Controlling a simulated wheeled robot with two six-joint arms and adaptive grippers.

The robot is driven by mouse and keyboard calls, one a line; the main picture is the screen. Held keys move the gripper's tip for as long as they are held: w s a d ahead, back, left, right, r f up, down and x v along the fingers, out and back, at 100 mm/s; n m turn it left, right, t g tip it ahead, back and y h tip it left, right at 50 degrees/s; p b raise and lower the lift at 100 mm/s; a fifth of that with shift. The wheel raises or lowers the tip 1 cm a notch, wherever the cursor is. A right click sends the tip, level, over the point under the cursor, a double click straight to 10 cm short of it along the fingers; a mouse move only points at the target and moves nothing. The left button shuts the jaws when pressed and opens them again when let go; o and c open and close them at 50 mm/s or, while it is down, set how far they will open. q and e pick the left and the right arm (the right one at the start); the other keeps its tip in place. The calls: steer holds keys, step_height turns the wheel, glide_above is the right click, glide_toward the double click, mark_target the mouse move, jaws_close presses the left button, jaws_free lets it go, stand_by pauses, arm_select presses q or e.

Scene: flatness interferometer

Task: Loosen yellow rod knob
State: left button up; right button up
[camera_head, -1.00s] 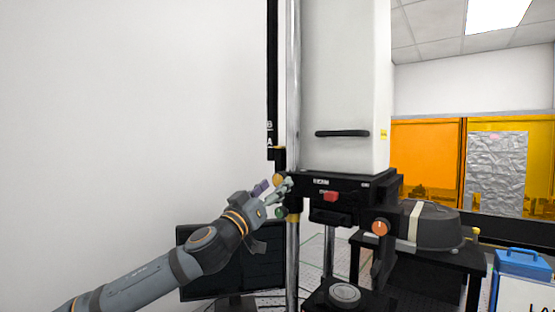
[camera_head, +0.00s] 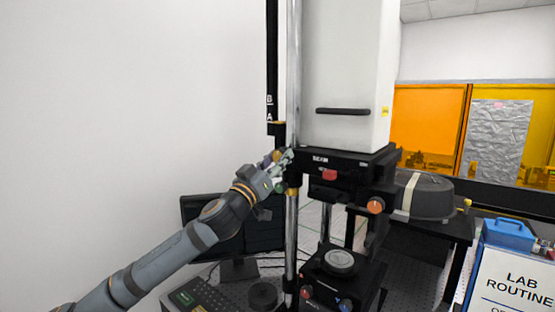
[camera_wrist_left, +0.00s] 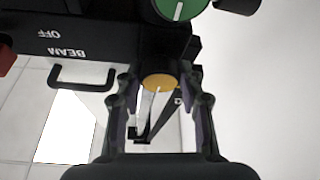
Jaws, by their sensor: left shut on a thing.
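The yellow rod knob (camera_head: 275,155) sits at the left side of the black instrument head, beside the chrome rod (camera_head: 292,225). In the left wrist view the yellow knob (camera_wrist_left: 158,82) shows as a round disc with a pale mark, between my two fingers. My left gripper (camera_head: 279,163) is shut on this knob; it also shows in the left wrist view (camera_wrist_left: 160,92). The fingers partly hide the knob in the head view. A green knob (camera_wrist_left: 180,8) with a white line is just beyond the fingertips in the left wrist view. My right gripper is out of view.
The black head (camera_head: 345,165) carries a red switch (camera_head: 329,175) and an orange knob (camera_head: 375,206). A black stage (camera_head: 345,280) stands below. A monitor (camera_head: 228,230) is behind my left arm. The wall side at left is clear.

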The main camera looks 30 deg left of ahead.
arm_select(q)
steer(key=shift+c, duration=1.2)
